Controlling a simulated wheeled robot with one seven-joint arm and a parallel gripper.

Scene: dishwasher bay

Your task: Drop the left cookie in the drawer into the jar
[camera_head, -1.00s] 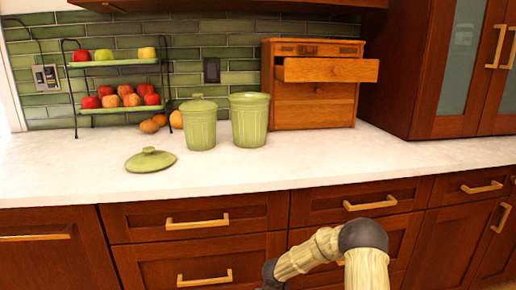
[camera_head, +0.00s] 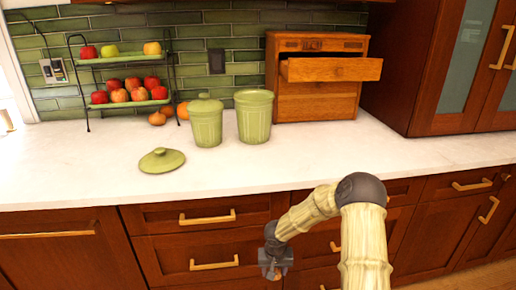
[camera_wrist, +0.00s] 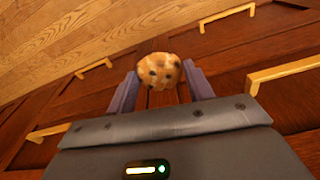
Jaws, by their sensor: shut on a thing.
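My gripper (camera_wrist: 162,92) is shut on a round cookie (camera_wrist: 159,70) with dark chips, held between its two fingertips in the wrist view. In the head view my gripper (camera_head: 274,268) hangs in front of the lower cabinet drawers, below the counter edge. The open green jar (camera_head: 253,118) stands on the counter without its lid; its inside bottom is hidden. A green lid (camera_head: 161,160) lies on the counter to the left. The small wooden chest has its top drawer (camera_head: 331,70) pulled out; I cannot see into it.
A second green jar (camera_head: 206,124) with its lid on stands just left of the open one. A two-tier fruit rack (camera_head: 122,60) is at the back left. The front of the white counter (camera_head: 330,163) is clear. Cabinet handles (camera_head: 207,218) stick out near my arm.

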